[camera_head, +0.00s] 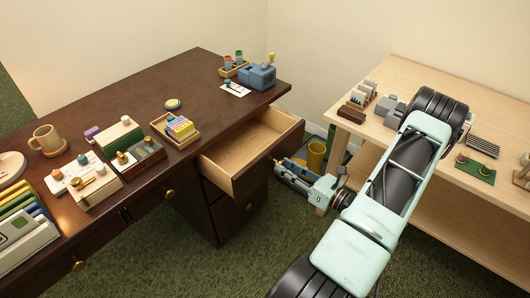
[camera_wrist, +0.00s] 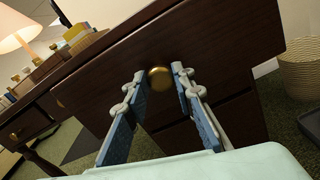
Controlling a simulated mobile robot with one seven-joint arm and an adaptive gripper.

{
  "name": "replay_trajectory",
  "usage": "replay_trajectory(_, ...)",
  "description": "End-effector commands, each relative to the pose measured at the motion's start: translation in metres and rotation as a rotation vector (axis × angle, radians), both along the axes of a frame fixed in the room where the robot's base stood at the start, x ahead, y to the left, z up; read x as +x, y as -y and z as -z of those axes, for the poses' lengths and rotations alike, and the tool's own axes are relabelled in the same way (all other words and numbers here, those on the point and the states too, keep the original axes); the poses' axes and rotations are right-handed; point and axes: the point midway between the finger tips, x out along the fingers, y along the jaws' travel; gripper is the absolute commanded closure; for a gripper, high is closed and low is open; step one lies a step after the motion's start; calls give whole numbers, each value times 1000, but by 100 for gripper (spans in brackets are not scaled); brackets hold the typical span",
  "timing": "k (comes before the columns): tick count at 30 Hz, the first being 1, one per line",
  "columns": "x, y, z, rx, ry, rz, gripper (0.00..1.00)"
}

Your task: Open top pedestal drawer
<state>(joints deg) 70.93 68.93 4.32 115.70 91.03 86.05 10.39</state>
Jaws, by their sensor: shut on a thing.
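The top pedestal drawer (camera_head: 246,148) of the dark brown desk (camera_head: 150,95) stands pulled out, and its pale wooden inside looks empty. Its dark front panel (camera_wrist: 222,42) fills much of the wrist view. The round brass knob (camera_wrist: 160,78) on that panel sits between the fingertips of my gripper (camera_wrist: 157,76). In the head view my gripper (camera_head: 280,165) reaches the drawer front from the right, and the knob is hidden there. My gripper is shut on the knob.
A light wooden table (camera_head: 425,80) stands at the right behind my arm. A yellow bin (camera_head: 316,156) stands on the floor between desk and table. A mug (camera_head: 48,138), boxes and a blue device (camera_head: 258,76) sit on the desk. Green carpet (camera_head: 270,240) lies open in front.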

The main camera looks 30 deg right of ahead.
Motion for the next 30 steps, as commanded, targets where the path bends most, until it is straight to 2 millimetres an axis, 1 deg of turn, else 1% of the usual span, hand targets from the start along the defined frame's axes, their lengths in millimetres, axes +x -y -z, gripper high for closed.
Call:
replay_trajectory(1,-17,8,0,0,-3,7,100)
replay_trajectory(6,-66,25,1,0,-2,5,100)
replay_trajectory(9,-89,33,1,2,-2,4,100)
replay_trajectory(12,-107,39,1,0,-2,3,100)
replay_trajectory(15,-121,44,1,0,-1,1,100)
replay_trajectory(19,-132,47,1,1,-1,0,100)
replay_trajectory(24,-137,49,1,2,-1,-2,100)
replay_trajectory(30,-137,49,1,2,-1,-2,100)
